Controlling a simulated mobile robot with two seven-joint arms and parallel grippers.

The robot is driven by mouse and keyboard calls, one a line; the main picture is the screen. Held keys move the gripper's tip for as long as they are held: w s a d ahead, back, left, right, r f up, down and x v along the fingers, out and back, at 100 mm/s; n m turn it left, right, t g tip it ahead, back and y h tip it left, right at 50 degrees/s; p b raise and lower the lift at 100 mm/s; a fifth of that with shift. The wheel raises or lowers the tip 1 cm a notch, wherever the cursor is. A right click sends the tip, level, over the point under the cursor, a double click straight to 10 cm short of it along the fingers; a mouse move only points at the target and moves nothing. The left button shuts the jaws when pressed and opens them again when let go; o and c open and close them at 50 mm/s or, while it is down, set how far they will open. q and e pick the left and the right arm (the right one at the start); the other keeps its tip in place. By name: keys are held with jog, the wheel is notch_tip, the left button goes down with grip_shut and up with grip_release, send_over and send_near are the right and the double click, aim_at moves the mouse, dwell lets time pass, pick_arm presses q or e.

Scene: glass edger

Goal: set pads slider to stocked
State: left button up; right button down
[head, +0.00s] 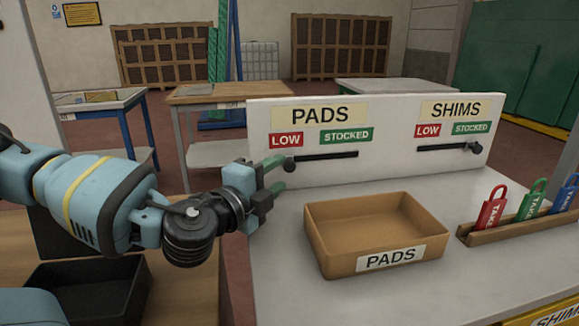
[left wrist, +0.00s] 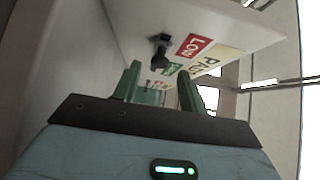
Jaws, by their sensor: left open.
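The pads slider has a dark knob (head: 290,164) at the left end of its black slot (head: 325,156), under the red LOW label (head: 286,140). The green STOCKED label (head: 346,135) is above the slot's right end. My left gripper (head: 279,175) is open, its green fingers pointing at the knob from the left. In the left wrist view the knob (left wrist: 160,55) shows just beyond the open fingertips (left wrist: 160,82), roughly in line with the gap between them. I cannot tell whether they touch it. My right gripper is not in view.
The white board (head: 400,170) also carries the shims slider, its knob (head: 474,148) at the right end. An empty brown PADS tray (head: 375,262) stands on the bench before the board. Red, green and blue tags (head: 492,208) stand in a wooden holder at right.

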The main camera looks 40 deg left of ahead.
aim_at(287, 168)
pick_arm(q)
jog(key=shift+w+a, duration=0.2)
jog(key=shift+w, duration=2.4)
grip_shut()
